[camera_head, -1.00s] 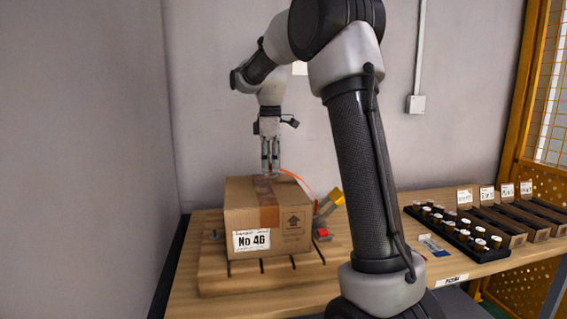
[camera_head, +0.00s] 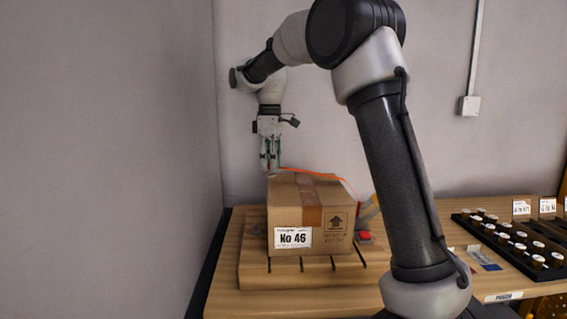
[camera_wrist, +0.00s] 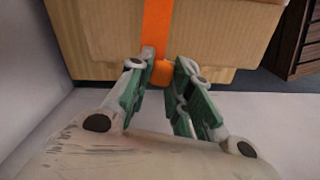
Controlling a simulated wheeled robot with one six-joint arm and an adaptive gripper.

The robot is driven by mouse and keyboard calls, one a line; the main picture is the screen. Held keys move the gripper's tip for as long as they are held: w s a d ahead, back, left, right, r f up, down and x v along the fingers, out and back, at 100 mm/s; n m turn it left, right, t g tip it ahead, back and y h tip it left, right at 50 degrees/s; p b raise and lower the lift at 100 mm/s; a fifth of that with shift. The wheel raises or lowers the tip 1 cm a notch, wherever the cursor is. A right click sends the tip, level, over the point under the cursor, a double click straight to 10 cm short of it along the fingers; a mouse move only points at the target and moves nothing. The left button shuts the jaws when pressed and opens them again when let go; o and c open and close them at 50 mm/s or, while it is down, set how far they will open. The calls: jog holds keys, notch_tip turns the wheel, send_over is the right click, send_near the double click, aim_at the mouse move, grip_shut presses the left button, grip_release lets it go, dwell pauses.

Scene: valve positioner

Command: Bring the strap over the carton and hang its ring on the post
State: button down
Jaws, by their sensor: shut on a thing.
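The carton (camera_head: 291,205), labelled No 46, stands on a slotted wooden board (camera_head: 300,278). My gripper (camera_head: 270,167) is just above the carton's left edge in the head view. The orange strap (camera_head: 312,171) runs from it rightward over the carton top and down the right side. In the wrist view the strap (camera_wrist: 157,25) leads to an orange end piece (camera_wrist: 163,73) between my gripper's fingertips (camera_wrist: 164,84). The ring cannot be made out. A small dark stub (camera_head: 256,231) left of the carton may be the post; it is too small to tell.
A red block (camera_head: 364,236) and a yellow part (camera_head: 371,208) are right of the carton, partly hidden by my arm. A black rack of bottles (camera_head: 505,240) stands at the right. A wall is close on the left.

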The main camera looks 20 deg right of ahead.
jog(key=w+a, duration=0.2)
jog(key=a, duration=0.2)
jog(key=f, duration=1.2)
jog(key=shift+s+a, duration=0.15)
jog(key=shift+s, duration=0.15)
jog(key=shift+f, duration=0.9)
jog(key=shift+f, duration=1.15)
jog(key=c, duration=1.2)
grip_release()
